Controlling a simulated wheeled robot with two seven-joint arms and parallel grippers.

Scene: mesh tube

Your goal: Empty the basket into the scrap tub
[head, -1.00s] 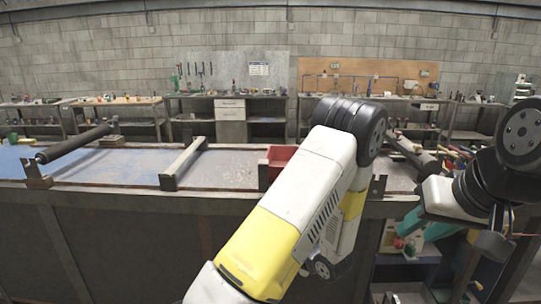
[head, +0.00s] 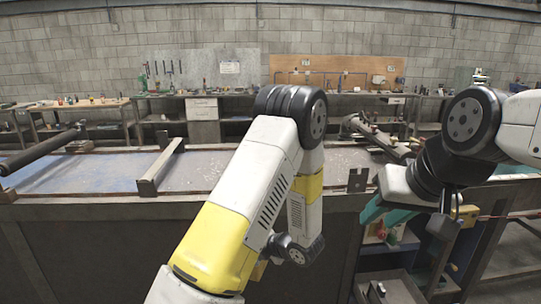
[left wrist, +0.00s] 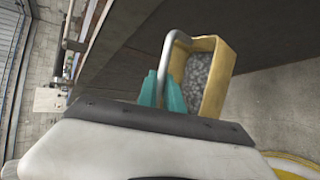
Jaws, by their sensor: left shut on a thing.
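In the left wrist view a yellow basket (left wrist: 224,82) holds many small grey pieces (left wrist: 196,80). Its grey handle (left wrist: 165,48) runs down to the teal fingers of my left gripper (left wrist: 164,92), which is shut on it. The basket hangs tilted in the picture, beside a dark bench side. I cannot make out the scrap tub for certain.
A long workbench (head: 205,170) with rails and rollers crosses in front of me. A low shelf with things on it stands at its right end. A yellow curved band (left wrist: 295,163) at the wrist view's lower right is unclear.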

